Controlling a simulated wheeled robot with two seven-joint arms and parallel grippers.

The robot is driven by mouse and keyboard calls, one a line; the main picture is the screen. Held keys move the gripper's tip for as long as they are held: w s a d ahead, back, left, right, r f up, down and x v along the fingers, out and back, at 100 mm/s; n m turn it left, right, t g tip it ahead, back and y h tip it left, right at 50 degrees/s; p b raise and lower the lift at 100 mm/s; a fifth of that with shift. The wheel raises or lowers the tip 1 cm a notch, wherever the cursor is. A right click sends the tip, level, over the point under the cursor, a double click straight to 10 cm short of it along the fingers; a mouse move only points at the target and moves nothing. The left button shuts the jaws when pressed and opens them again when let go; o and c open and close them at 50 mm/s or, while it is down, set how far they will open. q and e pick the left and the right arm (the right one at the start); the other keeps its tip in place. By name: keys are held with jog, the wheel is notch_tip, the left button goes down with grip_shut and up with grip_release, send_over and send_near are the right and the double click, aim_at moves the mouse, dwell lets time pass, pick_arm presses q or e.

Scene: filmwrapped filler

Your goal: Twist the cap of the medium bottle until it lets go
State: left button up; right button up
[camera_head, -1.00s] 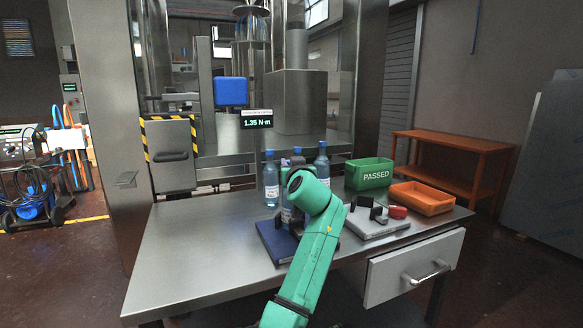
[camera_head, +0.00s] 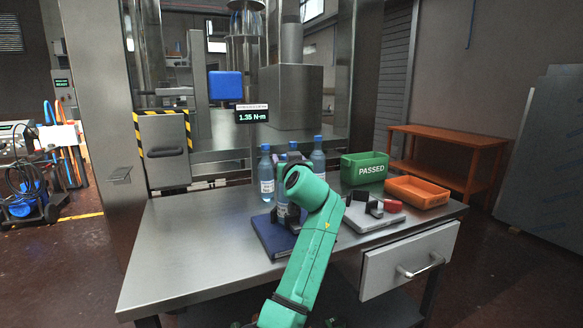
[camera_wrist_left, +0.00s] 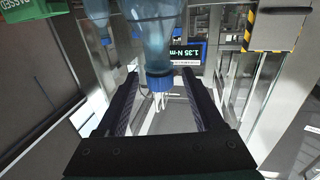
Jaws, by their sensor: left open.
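In the left wrist view, the open left gripper (camera_wrist_left: 158,78) has one finger on each side of a blue cap (camera_wrist_left: 158,82), under a clear bottle body (camera_wrist_left: 152,35) in this inverted picture. Contact cannot be told. My right gripper is out of view.
A torque display (camera_head: 251,114) reads 1.35 N·m. A dark blue pad (camera_head: 268,238) lies under the middle bottle. A grey plate (camera_head: 362,222) with dark and red pieces, a green PASSED bin (camera_head: 364,168) and an orange tray (camera_head: 418,191) are on the right. The bench's left is clear.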

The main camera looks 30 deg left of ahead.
pick_arm(q)
jog(key=b+v, duration=0.2)
jog(key=v, duration=1.1)
jog(key=shift+s+d, duration=0.2)
jog(key=shift+f, duration=0.1)
